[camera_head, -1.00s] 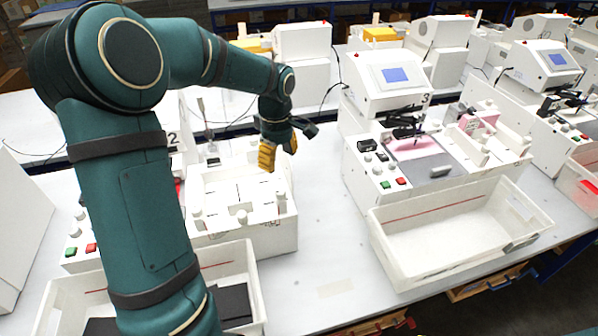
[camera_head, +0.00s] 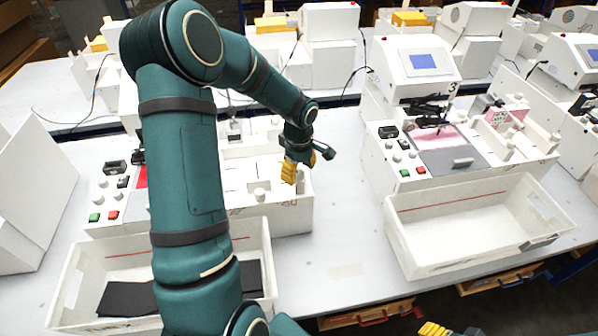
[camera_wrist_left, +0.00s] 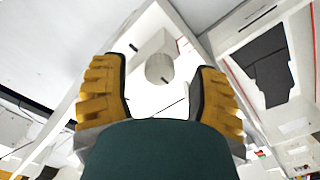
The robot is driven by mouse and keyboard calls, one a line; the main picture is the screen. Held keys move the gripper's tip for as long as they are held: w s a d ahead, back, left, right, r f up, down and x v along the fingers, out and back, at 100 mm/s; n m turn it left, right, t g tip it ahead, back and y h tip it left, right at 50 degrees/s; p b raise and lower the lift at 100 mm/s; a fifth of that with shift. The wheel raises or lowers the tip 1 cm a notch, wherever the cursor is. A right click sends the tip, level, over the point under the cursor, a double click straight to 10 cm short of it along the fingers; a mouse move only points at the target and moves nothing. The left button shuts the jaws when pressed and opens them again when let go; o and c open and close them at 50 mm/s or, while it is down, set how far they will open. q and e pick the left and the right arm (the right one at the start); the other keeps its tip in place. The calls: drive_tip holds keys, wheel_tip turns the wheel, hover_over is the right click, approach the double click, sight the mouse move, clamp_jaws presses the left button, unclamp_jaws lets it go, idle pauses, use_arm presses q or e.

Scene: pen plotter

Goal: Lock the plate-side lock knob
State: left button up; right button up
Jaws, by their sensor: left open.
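My left gripper (camera_head: 292,172) is over the right end of the white plotter on the left. In the left wrist view, my left gripper (camera_wrist_left: 157,82) has its two yellow ribbed fingers apart. A round white knob (camera_wrist_left: 159,69) on a white block shows in the gap between them, apart from both pads. I cannot tell for certain that it is the plate-side lock knob. Another white knob (camera_head: 259,195) stands on the front edge of the plotter bed. My arm hides part of this machine. A yellow piece of my right gripper (camera_head: 433,328) shows at the bottom edge.
A white bin (camera_head: 262,240) with dark plates stands in front of this machine. An empty white bin (camera_head: 405,237) stands to the right, before another plotter (camera_head: 425,68) marked 3. The tabletop (camera_head: 335,215) between them is clear.

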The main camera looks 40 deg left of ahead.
use_arm(q)
drive_tip(key=shift+f, duration=0.5)
clamp_jaws()
